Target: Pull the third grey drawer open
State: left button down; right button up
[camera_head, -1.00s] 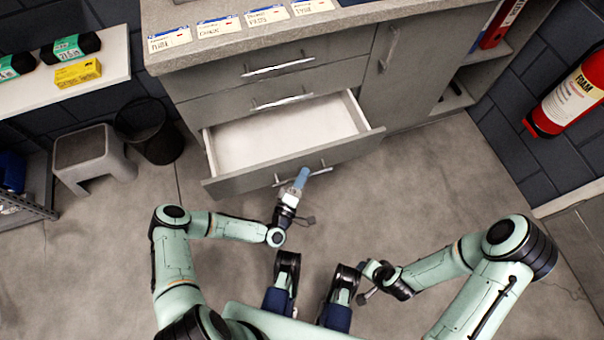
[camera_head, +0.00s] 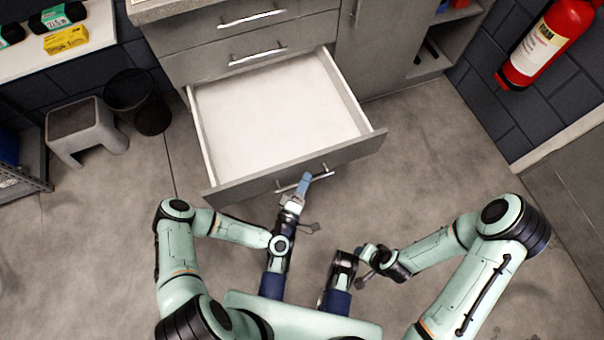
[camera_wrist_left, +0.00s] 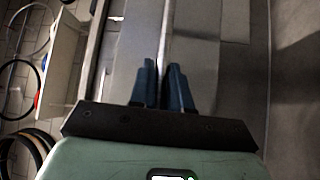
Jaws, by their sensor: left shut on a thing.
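The third grey drawer (camera_head: 237,187) of the cabinet stands pulled well out, and its white, empty inside shows. Its bar handle (camera_head: 322,175) runs along the front panel. My left gripper (camera_head: 305,180) is shut on this handle near its middle. In the left wrist view the blue fingers (camera_wrist_left: 162,85) close around the bar, which is partly hidden between them. My right gripper (camera_head: 364,274) hangs low at the right, away from the drawer; whether its jaws are open cannot be made out.
Two shut drawers (camera_head: 222,52) sit above the open one. A grey stool (camera_head: 85,128) and a black bin (camera_head: 140,100) stand on the left. A red fire extinguisher (camera_head: 545,45) hangs on the right wall. The floor right of the drawer is clear.

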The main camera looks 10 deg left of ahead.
pick_arm(q)
jog(key=shift+s+d, duration=0.35)
jog(key=shift+s, duration=0.2)
jog(key=shift+s+d, duration=0.35)
jog(key=shift+s, duration=0.2)
pick_arm(e)
jog(key=shift+s+d+r, duration=0.15)
jog(key=shift+s+d, duration=0.05)
jog(key=shift+s, duration=0.35)
pick_arm(q)
jog(key=c, duration=1.2)
grip_release()
jog(key=shift+f, duration=0.1)
pick_arm(e)
jog(key=shift+s, duration=0.1)
